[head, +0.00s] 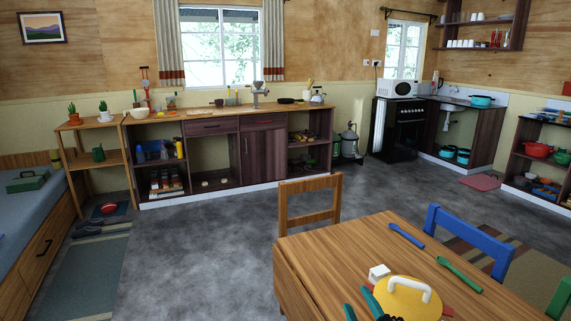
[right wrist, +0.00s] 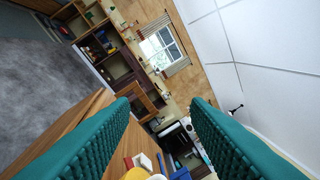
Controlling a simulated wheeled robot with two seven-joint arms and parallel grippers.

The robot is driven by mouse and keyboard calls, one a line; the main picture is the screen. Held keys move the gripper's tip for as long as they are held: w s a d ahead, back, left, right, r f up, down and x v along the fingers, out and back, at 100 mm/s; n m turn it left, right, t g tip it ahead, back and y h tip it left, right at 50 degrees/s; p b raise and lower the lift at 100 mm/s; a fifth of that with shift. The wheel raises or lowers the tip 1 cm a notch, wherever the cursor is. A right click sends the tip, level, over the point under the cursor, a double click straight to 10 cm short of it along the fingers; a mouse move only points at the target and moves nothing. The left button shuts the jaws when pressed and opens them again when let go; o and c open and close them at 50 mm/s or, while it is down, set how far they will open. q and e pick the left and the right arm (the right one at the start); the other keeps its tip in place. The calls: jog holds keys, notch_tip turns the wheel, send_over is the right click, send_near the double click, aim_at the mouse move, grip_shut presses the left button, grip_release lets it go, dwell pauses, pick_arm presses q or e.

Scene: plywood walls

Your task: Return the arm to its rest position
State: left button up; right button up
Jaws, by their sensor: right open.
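My right gripper (head: 360,301) shows at the bottom of the head view as two teal fingers over the table, just left of a yellow round lid (head: 398,305) with a white handle. In the right wrist view its two ribbed teal fingers (right wrist: 160,108) are spread wide apart with nothing between them. The right arm itself is out of the head view. My left gripper and arm are not in view.
The wooden table (head: 350,255) carries a white block (head: 379,272), a blue utensil (head: 407,236) and a green utensil (head: 459,274). A wooden chair (head: 310,213) and a blue chair (head: 467,238) stand at its edges. Grey floor (head: 210,240) is open to the left.

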jog(key=s+d+f+m+g+h, duration=0.55)
jog(key=s+f+m+g, duration=0.25)
jog(key=s+f, duration=0.4)
jog(key=s+f+m+g+y, duration=0.2)
jog(key=s+f+m+g, duration=0.4)
jog(key=s, duration=0.9)
notch_tip(320, 180, down, 26)
jog(key=r+n+g, duration=0.1)
jog(key=n+g, duration=0.1)
jog(key=g, duration=0.1)
jog(key=s+d+f, duration=0.1)
jog(key=s+f, duration=0.7)
jog(key=s, duration=0.1)
jog(key=s+d+f+g+p, duration=0.1)
jog(key=s+d+f, duration=0.1)
jog(key=s+f, duration=0.7)
jog(key=shift+d+f+n, duration=0.3)
